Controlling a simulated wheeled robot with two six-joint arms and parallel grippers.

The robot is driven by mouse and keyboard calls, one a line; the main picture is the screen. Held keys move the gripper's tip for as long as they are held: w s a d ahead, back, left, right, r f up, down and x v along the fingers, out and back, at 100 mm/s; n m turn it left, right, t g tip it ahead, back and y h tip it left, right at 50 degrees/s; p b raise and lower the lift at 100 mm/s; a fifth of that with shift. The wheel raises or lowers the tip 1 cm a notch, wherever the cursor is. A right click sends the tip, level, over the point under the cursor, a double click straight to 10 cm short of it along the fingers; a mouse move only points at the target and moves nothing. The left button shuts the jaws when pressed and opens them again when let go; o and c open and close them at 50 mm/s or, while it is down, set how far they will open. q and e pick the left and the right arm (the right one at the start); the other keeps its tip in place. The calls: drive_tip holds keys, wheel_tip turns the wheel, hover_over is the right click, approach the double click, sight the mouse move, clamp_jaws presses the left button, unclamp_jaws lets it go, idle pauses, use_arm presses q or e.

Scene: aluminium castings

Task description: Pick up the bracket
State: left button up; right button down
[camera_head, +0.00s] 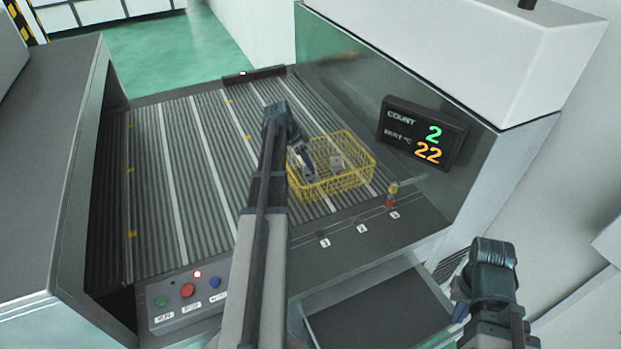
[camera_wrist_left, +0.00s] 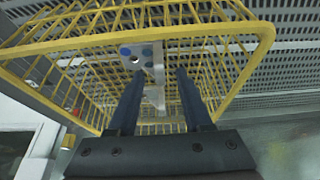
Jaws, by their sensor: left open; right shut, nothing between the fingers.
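A yellow wire basket (camera_head: 345,184) stands on the ribbed conveyor, and its rim (camera_wrist_left: 262,38) frames the left wrist view. My left gripper (camera_head: 305,160) is over the basket's left part. Its fingers (camera_wrist_left: 158,75) are apart, with no visible grip on the bracket. My right gripper (camera_head: 461,312) is at the lower right, away from the basket, its fingers barely visible.
A display (camera_head: 423,132) reading 2 and 22 hangs on the machine wall right of the basket. A front panel carries a red button (camera_head: 187,290) and others. The conveyor's left part (camera_head: 160,180) is clear.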

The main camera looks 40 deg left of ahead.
use_arm(q)
drive_tip(key=shift+b+x, duration=0.65)
drive_tip(key=shift+x, duration=0.55)
drive_tip(key=shift+r, duration=0.1)
clamp_jaws()
